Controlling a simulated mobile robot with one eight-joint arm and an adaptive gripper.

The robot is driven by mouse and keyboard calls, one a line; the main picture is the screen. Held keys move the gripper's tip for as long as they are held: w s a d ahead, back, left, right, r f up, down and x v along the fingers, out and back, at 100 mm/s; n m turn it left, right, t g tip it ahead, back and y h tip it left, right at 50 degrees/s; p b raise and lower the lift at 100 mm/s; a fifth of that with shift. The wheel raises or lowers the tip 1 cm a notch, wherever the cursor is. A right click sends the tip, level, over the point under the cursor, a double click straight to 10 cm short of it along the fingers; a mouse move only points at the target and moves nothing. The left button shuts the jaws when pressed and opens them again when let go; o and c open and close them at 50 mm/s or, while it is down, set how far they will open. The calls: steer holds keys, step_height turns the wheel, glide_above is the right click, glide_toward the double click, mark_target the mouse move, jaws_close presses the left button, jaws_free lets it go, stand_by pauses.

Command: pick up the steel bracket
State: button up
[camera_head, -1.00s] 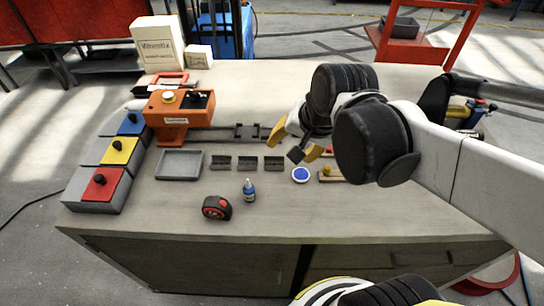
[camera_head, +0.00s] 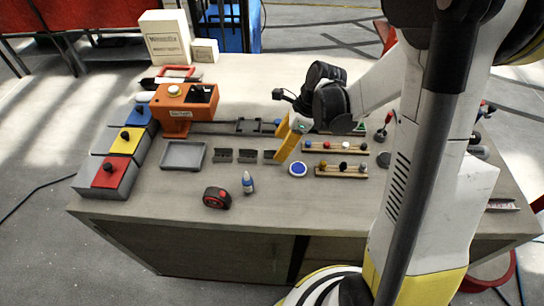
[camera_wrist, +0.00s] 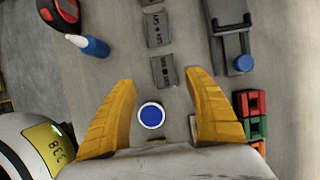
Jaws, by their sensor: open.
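Three small dark grey bracket-like pieces stand in a row mid-table in the head view: a left one (camera_head: 222,155), a middle one (camera_head: 248,156) and a right one (camera_head: 269,156). I cannot tell which, if any, is the steel bracket. My gripper (camera_head: 281,155) has yellow fingers and hangs by the right piece, partly covering it. In the wrist view my gripper (camera_wrist: 160,78) is open and empty, its fingers wide apart. The nearest grey piece (camera_wrist: 164,71) lies beyond the gap, roughly between the fingertips, with lettering on it. Its height below them is unclear.
A blue-and-white disc (camera_head: 298,169) lies close by the gripper. Racks of coloured knobs (camera_head: 341,170) stand to its right. A rail clamp (camera_head: 250,126) lies behind. The front table strip is clear.

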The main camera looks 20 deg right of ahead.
mark_target(271, 158)
steer(key=x, duration=0.2)
steer(key=b+x, duration=0.1)
steer(key=x, duration=0.1)
steer(key=b+x, duration=0.1)
steer(key=x, duration=0.1)
steer(key=shift+w+d+f, duration=0.25)
steer(key=shift+w, duration=0.05)
steer(key=shift+r, duration=0.1)
steer(key=c, duration=1.3)
